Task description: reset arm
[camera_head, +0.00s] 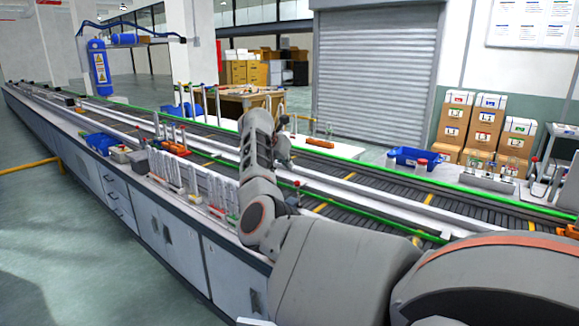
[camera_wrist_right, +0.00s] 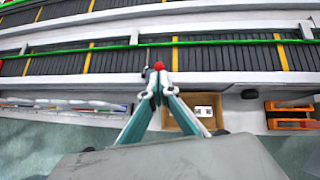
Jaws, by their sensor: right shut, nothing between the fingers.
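My right arm reaches from the lower right of the head view up over the conveyor line. My right gripper (camera_head: 283,150) is at its far end, partly hidden by the wrist. In the right wrist view the two fingers of my right gripper (camera_wrist_right: 158,90) meet at their tips, shut with nothing between them. A small red-topped thing (camera_wrist_right: 158,66) shows just past the fingertips; I cannot tell whether they touch it. My left gripper is not in view.
The conveyor (camera_head: 385,207) with green rails runs beyond the arm. Racks of tubes (camera_head: 185,172) stand on the counter to its left. A blue bin (camera_head: 415,157) is on the far side. In the wrist view, an open cardboard box (camera_wrist_right: 172,122) and orange trays (camera_wrist_right: 290,124) lie near the gripper.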

